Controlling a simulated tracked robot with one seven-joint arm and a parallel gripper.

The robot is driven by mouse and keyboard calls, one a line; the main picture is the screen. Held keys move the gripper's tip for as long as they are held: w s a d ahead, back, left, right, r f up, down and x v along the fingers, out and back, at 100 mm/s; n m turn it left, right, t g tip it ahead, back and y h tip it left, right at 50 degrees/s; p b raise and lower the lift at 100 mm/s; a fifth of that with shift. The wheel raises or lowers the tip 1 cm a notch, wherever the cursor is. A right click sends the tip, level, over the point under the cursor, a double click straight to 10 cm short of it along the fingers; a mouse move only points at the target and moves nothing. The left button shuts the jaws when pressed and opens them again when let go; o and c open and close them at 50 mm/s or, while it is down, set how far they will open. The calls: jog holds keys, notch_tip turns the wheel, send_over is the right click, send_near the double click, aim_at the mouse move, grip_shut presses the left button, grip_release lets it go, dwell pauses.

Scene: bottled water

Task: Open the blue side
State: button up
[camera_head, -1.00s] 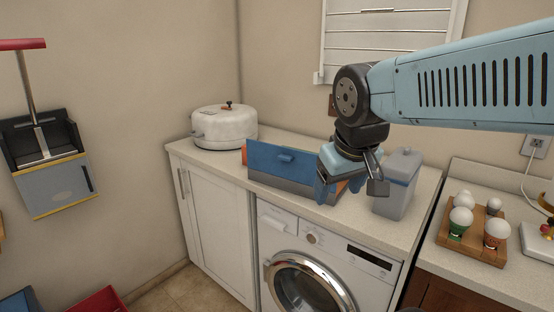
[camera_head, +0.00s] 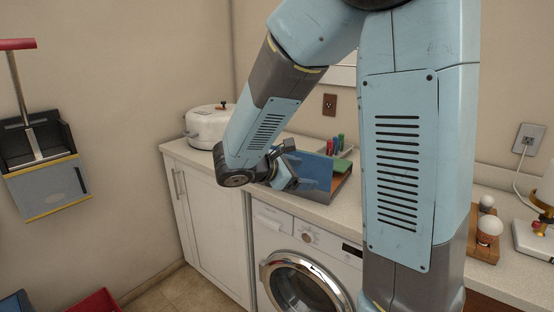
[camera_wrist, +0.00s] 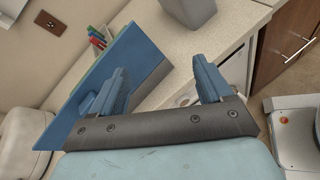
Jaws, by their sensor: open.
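The blue side is a flat blue panel on a low box on the counter. In the head view its right part (camera_head: 317,168) shows beside my gripper (camera_head: 287,172); my arm hides the rest. In the wrist view the panel (camera_wrist: 128,62) slants across the upper left, with a small blue handle (camera_wrist: 92,102) on its face. My gripper (camera_wrist: 163,85) is open, its two blue fingers apart. The left finger overlaps the panel near the handle; I cannot tell whether they touch. Nothing is between the fingers. How far the panel is tilted is unclear.
A white round cooker (camera_head: 207,125) stands at the back left. Small red, green and blue items (camera_head: 336,144) stand behind the panel. A grey bin (camera_wrist: 189,10) is to its right. Below are the washing machine (camera_head: 300,275) and a white cupboard (camera_head: 208,215).

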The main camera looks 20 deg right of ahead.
jog(key=w+a+f+n+t, duration=0.3)
jog(key=w+a+n+t, duration=0.55)
jog(key=a, duration=0.25)
jog(key=x, duration=1.3)
jog(key=shift+d+f+n+g+h, duration=0.3)
jog(key=shift+d+n+g, duration=0.05)
jog(key=shift+d+g, duration=0.1)
jog(key=shift+w, duration=0.1)
jog(key=shift+c, duration=0.4)
jog(key=shift+a, duration=0.1)
grip_shut()
